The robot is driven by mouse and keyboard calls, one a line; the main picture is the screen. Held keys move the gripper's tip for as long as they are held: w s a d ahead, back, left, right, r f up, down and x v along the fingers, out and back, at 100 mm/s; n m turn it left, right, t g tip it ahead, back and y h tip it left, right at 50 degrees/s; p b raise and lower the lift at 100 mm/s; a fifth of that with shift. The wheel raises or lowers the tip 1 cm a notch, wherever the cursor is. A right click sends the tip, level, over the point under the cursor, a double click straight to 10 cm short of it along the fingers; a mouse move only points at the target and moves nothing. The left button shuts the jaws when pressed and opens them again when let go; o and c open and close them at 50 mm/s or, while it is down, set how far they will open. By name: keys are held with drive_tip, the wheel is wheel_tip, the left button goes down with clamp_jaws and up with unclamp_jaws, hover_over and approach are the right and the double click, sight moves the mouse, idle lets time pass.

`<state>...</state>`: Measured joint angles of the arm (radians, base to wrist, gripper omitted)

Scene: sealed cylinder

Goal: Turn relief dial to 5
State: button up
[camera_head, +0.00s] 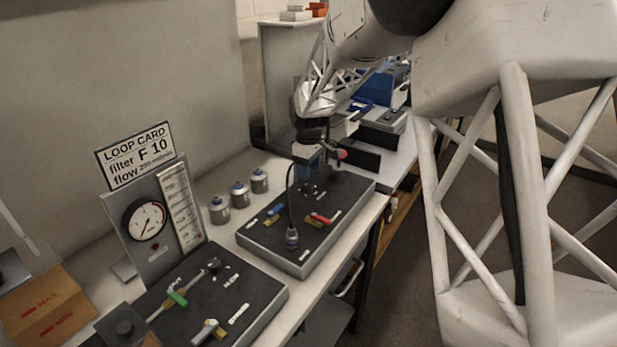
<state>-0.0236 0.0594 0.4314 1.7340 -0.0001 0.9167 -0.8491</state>
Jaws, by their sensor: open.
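My gripper (318,164) is over the back part of the far dark panel (268,240), with its fingers pointing down. The fingers are small in the picture; I see nothing clearly held between them. I cannot make out a dial marked relief. The small parts and white marks under my gripper are partly hidden and too small to read. On the near dark panel (255,305) there is a dark round knob (214,265) with a pale rod beside it, and its markings are unreadable. A gauge (147,220) with a white face stands upright behind the near panel.
A red-handled valve (323,218) and a blue-handled one (275,210) sit on the far panel, with a black hose (290,205) between them. Several metal canisters (239,194) stand by the wall. A loop card (136,156) reads filter F 10.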

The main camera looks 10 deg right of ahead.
sight(309, 186)
drive_tip(key=shift+r, duration=1.2)
drive_tip(key=shift+s+r, duration=0.3)
drive_tip(key=shift+s, duration=0.1)
drive_tip(key=s+d+r+m+t, duration=0.1)
drive_tip(key=s+r+m, duration=0.4)
drive_tip(key=s, duration=1.1)
drive_tip(key=s+d+r+m+t, duration=0.15)
drive_tip(key=s+r, duration=0.45)
drive_tip(key=s, duration=1.1)
drive_tip(key=s+f+m, duration=0.2)
drive_tip(key=s+m, duration=0.1)
drive_tip(key=s, duration=0.8)
drive_tip(key=shift+s+a+m, duration=0.15)
drive_tip(key=shift+s+m, duration=0.05)
drive_tip(key=shift+m, duration=0.15)
drive_tip(key=shift+c, duration=0.2)
